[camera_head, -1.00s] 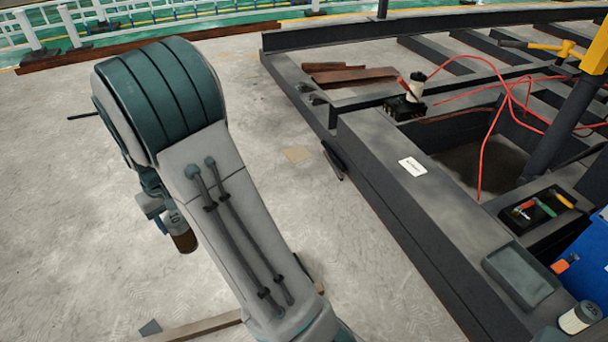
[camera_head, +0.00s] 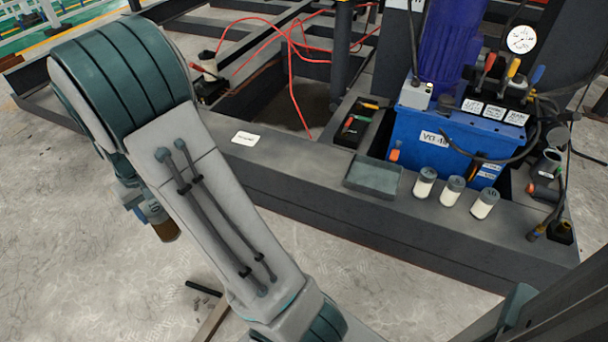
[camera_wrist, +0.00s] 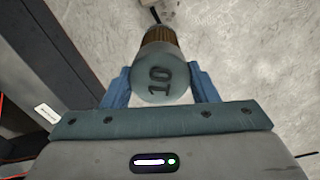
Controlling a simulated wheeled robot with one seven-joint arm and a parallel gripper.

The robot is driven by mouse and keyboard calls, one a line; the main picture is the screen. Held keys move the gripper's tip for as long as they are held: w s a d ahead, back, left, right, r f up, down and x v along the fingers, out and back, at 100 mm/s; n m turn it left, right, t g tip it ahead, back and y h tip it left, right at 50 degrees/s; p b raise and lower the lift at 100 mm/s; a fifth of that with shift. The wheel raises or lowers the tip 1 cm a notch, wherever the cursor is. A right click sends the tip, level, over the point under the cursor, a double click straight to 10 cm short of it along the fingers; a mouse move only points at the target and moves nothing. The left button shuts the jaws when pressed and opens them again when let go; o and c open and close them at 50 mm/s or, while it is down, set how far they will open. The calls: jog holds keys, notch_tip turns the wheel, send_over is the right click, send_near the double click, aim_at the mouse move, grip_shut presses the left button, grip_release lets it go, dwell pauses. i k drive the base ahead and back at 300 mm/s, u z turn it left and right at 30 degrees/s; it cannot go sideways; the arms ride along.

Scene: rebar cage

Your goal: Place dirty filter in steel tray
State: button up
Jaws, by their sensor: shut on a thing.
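The dirty filter is a brown, pleated cylinder with a grey end cap marked "10" (camera_wrist: 160,82). In the wrist view my gripper (camera_wrist: 160,88) is shut on it, a blue finger on each side. In the head view the brown filter (camera_head: 166,230) hangs below my arm at the left, over the concrete floor; my gripper (camera_head: 148,211) is partly hidden there. The steel tray (camera_head: 373,178) is a shallow, dark grey, rectangular tray on the dark beam, in front of the blue unit. It looks empty. The filter is well left of the tray and apart from it.
Several white filters with grey caps, one of them here (camera_head: 453,190), stand right of the tray. A blue hydraulic unit (camera_head: 440,135) stands behind. A black tool tray (camera_head: 356,125) and red hoses (camera_head: 290,60) lie beyond. A white label (camera_head: 245,138) lies on the beam. Open floor is at the left.

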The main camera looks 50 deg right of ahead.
aim_at(372, 180)
jog(key=z, duration=1.95)
jog(key=i, duration=1)
